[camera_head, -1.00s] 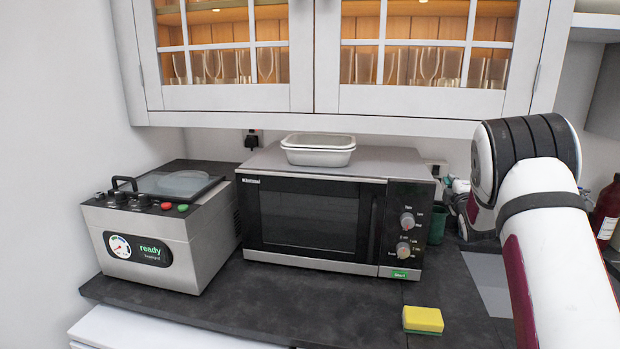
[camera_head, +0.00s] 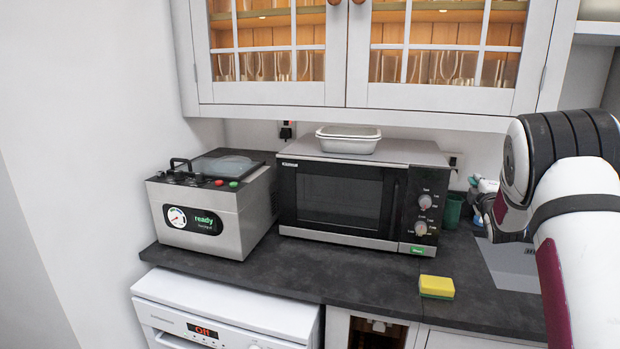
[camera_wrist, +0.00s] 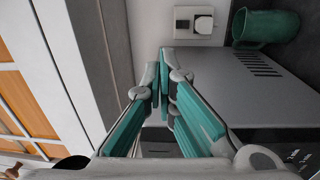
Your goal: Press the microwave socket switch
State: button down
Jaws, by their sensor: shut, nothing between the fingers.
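In the head view a socket (camera_head: 455,160) is partly visible on the wall just right of the microwave (camera_head: 345,200). Its switch is too small to make out. My gripper (camera_wrist: 164,80) is shut and empty, its teal-padded fingers pointing towards the wall below the socket in the wrist view. It appears apart from the socket. The microwave's vented top (camera_wrist: 265,85) is at the right of that view.
A green mug (camera_wrist: 265,27) stands near the socket. The glazed cabinet (camera_head: 365,112) hangs above. A white dish (camera_head: 348,145) sits on the microwave. A black plug (camera_head: 287,131) is in another socket at the left. A yellow sponge (camera_head: 436,286) lies on the dark counter (camera_head: 360,268).

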jog(key=s+a+r+m+g+y, duration=0.1)
jog(key=s+a+r+m+g, duration=0.3)
jog(key=s+a, duration=0.55)
jog(key=s+a+r+m+g+y, duration=0.25)
jog(key=s+a+r+m, duration=0.35)
jog(key=s, duration=0.6)
jog(key=s+a+f+m+g, duration=0.1)
jog(key=s+a, duration=0.3)
jog(key=s, duration=0.6)
jog(key=s+a+f+m+g+y, duration=0.1)
jog(key=s+a+f+m+g, duration=0.1)
jog(key=s, duration=0.9)
jog(key=s+a+f+m+g, duration=0.1)
jog(key=s+a+f+g, duration=0.2)
jog(key=s, duration=0.8)
jog(key=a+f, duration=0.2)
jog(key=a, duration=0.2)
jog(key=shift+y, duration=0.35)
